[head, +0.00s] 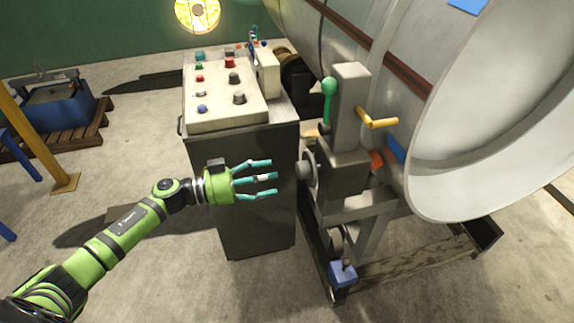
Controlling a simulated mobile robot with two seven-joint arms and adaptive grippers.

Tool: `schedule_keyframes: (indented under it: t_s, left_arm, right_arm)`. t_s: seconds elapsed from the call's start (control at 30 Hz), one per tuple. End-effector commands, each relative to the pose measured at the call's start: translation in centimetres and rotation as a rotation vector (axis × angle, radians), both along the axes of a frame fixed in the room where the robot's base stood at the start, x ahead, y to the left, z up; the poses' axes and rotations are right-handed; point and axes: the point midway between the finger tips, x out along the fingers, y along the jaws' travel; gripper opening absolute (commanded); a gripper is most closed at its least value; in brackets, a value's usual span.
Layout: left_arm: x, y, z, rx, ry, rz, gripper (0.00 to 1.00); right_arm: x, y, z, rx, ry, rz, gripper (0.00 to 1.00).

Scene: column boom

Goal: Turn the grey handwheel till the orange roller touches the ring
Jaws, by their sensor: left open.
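The grey handwheel (309,174) sits on the left side of a dark grey post, seen nearly edge-on. My left gripper (272,178) is open and empty. Its teal fingers point right at the handwheel, with a small gap in the picture. The orange roller (377,160) shows as a small patch right of the post, partly hidden by it. The large grey ring (408,95) fills the upper right. The roller appears close to it, but I cannot tell whether they touch. My right gripper is not in view.
A control cabinet (258,190) with several knobs stands behind my left gripper. A green-knobbed lever (328,88) and a yellow crank handle (378,121) stick out from the post above the handwheel. A blue caster block (342,273) is below.

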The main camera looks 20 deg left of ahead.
Motion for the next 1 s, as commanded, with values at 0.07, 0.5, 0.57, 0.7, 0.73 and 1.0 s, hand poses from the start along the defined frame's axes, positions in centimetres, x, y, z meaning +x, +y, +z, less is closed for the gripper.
schedule_keyframes:
  t_s: [0.07, 0.5, 0.57, 0.7, 0.73, 1.0]
  left_arm:
    - [0.6, -1.0, 0.2, -0.007, -0.001, 0.000, 0.66]
    - [3.6, -5.2, 0.0, -0.006, 0.000, 0.004, 0.66]
    - [3.7, -5.3, -0.1, -0.005, 0.000, 0.004, 0.66]
    - [3.7, -5.3, -0.1, -0.004, 0.001, 0.006, 0.66]
    - [3.7, -5.3, -0.1, -0.005, 0.000, 0.005, 0.66]
    - [3.7, -5.3, -0.2, -0.004, 0.001, 0.007, 0.10]
  right_arm:
    - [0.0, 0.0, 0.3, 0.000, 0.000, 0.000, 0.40]
    - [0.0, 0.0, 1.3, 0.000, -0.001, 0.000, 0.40]
    - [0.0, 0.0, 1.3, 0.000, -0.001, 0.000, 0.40]
    - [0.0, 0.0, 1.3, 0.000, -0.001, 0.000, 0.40]
    - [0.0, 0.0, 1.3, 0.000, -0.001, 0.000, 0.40]
    - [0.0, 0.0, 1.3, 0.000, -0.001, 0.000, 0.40]
